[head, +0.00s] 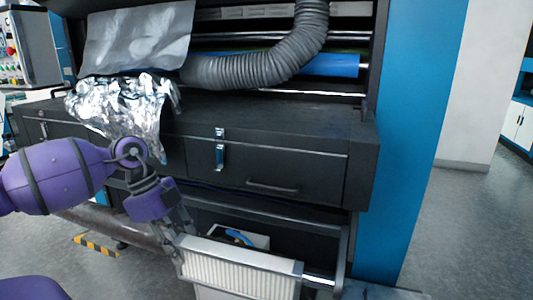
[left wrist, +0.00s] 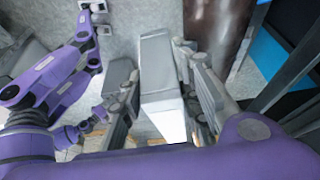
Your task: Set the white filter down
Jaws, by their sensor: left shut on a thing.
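The white filter (head: 240,272) is a long pleated block with a pale grey frame. It is held level, low in front of the black machine in the head view. My left gripper (head: 180,252) is shut on its left end. In the left wrist view the filter (left wrist: 158,75) sits between the two grey fingers, seen end-on. Its underside is hidden, and I cannot tell whether it touches anything below.
The black machine (head: 285,172) has a latched drawer front above the filter. A light box with a blue item (head: 237,236) lies in the open lower part behind it. Crumpled foil (head: 125,105) hangs near my left arm. Open grey floor (head: 460,225) lies to the right.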

